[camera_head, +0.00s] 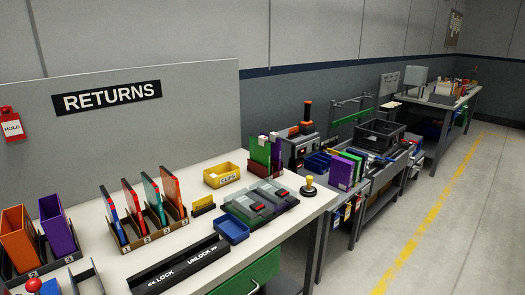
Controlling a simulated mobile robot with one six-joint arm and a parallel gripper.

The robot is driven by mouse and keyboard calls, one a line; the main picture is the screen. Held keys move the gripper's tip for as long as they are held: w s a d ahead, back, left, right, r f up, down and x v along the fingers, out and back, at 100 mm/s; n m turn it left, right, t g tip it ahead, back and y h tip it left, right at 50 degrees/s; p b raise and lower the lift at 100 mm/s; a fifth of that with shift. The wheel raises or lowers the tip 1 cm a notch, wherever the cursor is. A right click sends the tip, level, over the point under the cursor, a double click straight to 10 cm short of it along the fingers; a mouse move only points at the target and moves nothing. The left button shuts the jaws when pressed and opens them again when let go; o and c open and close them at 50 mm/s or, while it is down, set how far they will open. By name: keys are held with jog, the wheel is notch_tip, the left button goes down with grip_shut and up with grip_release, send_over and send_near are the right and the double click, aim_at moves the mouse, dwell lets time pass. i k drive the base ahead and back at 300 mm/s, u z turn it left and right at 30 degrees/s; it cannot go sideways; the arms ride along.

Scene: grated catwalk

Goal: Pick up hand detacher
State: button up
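I cannot tell for sure which thing is the hand detacher. A small upright piece with a yellow knob and dark base (308,186) stands near the right edge of the white returns table (190,232). A long black bar marked LOCK and UNLOCK (182,267) lies along the table's front. A dark grey unit with red parts (260,203) lies behind a blue tray (231,230). A red ball-topped thing (34,285) is cut off at the lower left. My gripper is not in view.
Slotted racks hold coloured cases (143,210) and orange and purple bins (58,225). A yellow CLIPS tray (222,175) stands behind. A green drawer (246,275) is under the front edge. A second bench (375,175) stands beyond; the floor (445,215) at right is clear.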

aim_at(308, 189)
jog(key=u, duration=2.25)
jog(key=k, duration=0.1)
jog(key=z, duration=3.65)
jog(key=i, duration=3)
jog(key=z, duration=0.05)
